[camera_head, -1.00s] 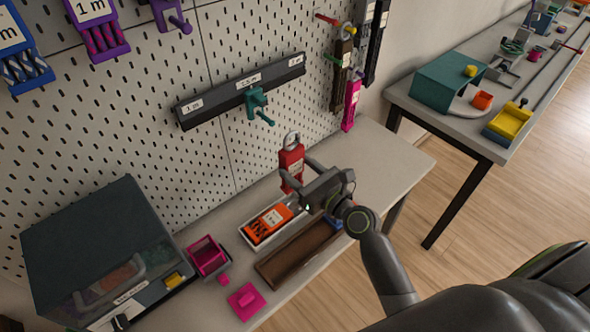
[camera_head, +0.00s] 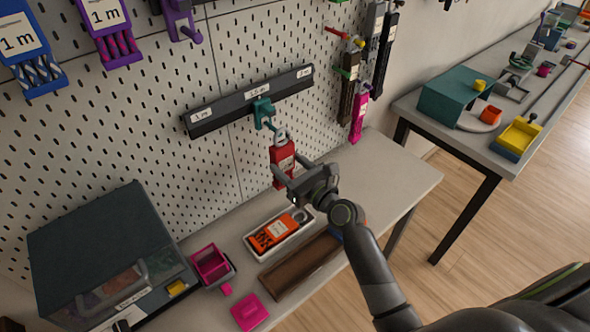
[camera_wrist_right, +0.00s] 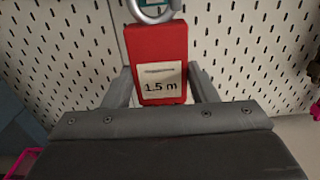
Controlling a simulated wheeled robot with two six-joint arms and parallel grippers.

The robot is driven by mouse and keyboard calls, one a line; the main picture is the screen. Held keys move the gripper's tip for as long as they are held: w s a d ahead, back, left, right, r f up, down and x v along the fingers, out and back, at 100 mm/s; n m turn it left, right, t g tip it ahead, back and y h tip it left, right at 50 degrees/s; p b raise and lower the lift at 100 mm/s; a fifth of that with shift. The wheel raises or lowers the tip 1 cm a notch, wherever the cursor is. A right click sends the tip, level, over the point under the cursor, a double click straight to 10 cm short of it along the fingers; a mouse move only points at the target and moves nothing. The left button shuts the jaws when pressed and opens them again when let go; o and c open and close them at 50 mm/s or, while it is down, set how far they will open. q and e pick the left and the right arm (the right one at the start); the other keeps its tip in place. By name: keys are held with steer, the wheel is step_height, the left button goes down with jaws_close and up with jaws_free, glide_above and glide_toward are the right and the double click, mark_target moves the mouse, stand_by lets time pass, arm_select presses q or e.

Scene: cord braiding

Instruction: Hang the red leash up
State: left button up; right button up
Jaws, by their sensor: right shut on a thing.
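The red leash (camera_head: 282,160) is a red block with a metal ring at its top and a white label; the right wrist view shows it (camera_wrist_right: 155,50) reading "1.5 m". My right gripper (camera_head: 287,174) is shut on its lower part and holds it upright above the table, in front of the pegboard. A teal hook (camera_head: 263,112) sits on the dark label rail (camera_head: 222,109), just above and slightly left of the ring. Whether the ring touches the hook cannot be told. My left gripper is not in view.
A white tray (camera_head: 258,250) with an orange leash (camera_head: 272,233) stands on the table (camera_head: 395,180) beside a brown tray (camera_head: 300,267). A dark bin (camera_head: 95,235) and pink pieces are at left. Other leashes hang on the pegboard (camera_head: 150,160), including a pink one (camera_head: 359,118).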

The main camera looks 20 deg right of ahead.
steer(key=shift+x, duration=0.95)
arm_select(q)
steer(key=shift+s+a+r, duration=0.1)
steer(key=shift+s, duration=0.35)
arm_select(e)
steer(key=shift+w+a, duration=0.2)
steer(key=shift+w, duration=0.45)
steer(key=o, duration=0.4)
steer(key=shift+c, duration=1.4)
arm_select(q)
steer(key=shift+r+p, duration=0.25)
steer(key=shift+p, duration=0.05)
arm_select(e)
steer(key=shift+s+r, duration=0.1)
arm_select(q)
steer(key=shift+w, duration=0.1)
arm_select(e)
steer(key=shift+f, duration=0.25)
